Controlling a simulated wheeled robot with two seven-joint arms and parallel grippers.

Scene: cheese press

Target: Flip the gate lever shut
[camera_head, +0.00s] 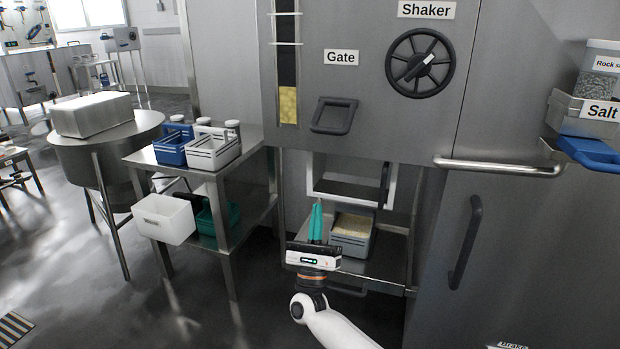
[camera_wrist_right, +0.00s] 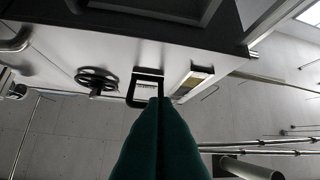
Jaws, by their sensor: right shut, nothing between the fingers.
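The gate lever (camera_head: 334,128) is a black loop handle on the grey machine front, just below the "Gate" label (camera_head: 341,58). It hangs downward in the head view. My right gripper (camera_head: 316,205) is shut and empty, its teal fingers pointing up, below the lever and apart from it in the head view. In the right wrist view the lever (camera_wrist_right: 131,90) shows just beyond the shut teal fingertips (camera_wrist_right: 160,100), which cover part of its edge. My left gripper is out of view.
The shaker wheel (camera_head: 420,62) is right of the lever, and a sight window (camera_head: 288,105) with yellow pieces is left. A grey bin (camera_head: 352,243) stands on a shelf below the chute opening. A horizontal bar handle (camera_head: 500,166) sticks out at right.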

